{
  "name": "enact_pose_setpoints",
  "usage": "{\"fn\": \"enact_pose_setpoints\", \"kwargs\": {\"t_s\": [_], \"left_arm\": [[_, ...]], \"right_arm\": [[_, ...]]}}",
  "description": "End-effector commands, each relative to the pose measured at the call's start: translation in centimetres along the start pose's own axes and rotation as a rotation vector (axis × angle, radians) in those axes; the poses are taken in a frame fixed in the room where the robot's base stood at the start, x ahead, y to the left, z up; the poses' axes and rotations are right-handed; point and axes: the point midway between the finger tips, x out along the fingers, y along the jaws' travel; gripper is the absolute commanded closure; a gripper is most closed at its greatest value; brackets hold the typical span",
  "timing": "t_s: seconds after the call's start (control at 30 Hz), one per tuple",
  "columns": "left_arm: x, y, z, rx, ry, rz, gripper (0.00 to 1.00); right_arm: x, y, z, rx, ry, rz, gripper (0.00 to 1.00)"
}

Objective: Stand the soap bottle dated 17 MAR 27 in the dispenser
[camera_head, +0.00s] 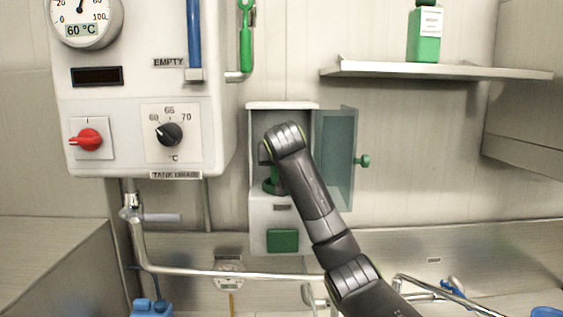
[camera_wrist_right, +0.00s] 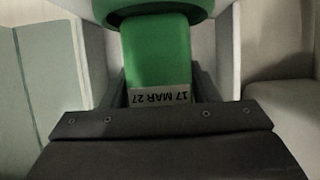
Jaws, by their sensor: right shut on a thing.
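The dispenser (camera_head: 258,220) is a white wall cabinet with its tinted door (camera_head: 338,150) swung open to the right. My right arm reaches into its opening and hides much of the inside. In the right wrist view my right gripper (camera_wrist_right: 160,88) is shut on the green soap bottle (camera_wrist_right: 156,55), whose label reads 17 MAR 27 upside down. A rounded green part (camera_wrist_right: 150,12) is at the bottle's far end; I cannot tell whether the bottle rests in it. In the head view green (camera_head: 271,186) shows low inside the dispenser. My left gripper is out of view.
Another green bottle (camera_head: 424,35) with a white label stands on the wall shelf (camera_head: 440,71) at upper right. A white control box (camera_head: 140,100) with gauge and knobs is close left of the dispenser. Pipes (camera_head: 230,274) run below. A blue item (camera_head: 150,307) is at lower left.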

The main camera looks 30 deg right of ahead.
Motion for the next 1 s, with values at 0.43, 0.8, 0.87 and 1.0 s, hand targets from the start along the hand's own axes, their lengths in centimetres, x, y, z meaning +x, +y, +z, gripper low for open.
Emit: {"fn": "enact_pose_setpoints", "kwargs": {"t_s": [0.43, 0.8, 0.87, 1.0], "left_arm": [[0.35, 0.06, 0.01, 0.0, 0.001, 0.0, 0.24], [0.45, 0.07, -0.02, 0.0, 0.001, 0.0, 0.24], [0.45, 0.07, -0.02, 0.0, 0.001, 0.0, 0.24], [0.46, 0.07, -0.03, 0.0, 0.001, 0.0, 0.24]], "right_arm": [[0.21, -0.01, 0.47, 0.0, 0.003, -0.001, 0.84], [0.34, 0.0, 0.72, 0.0, 0.002, 0.0, 0.21], [0.35, 0.0, 0.74, 0.0, 0.002, 0.0, 0.2], [0.37, 0.01, 0.77, 0.0, 0.001, 0.0, 0.2]]}}
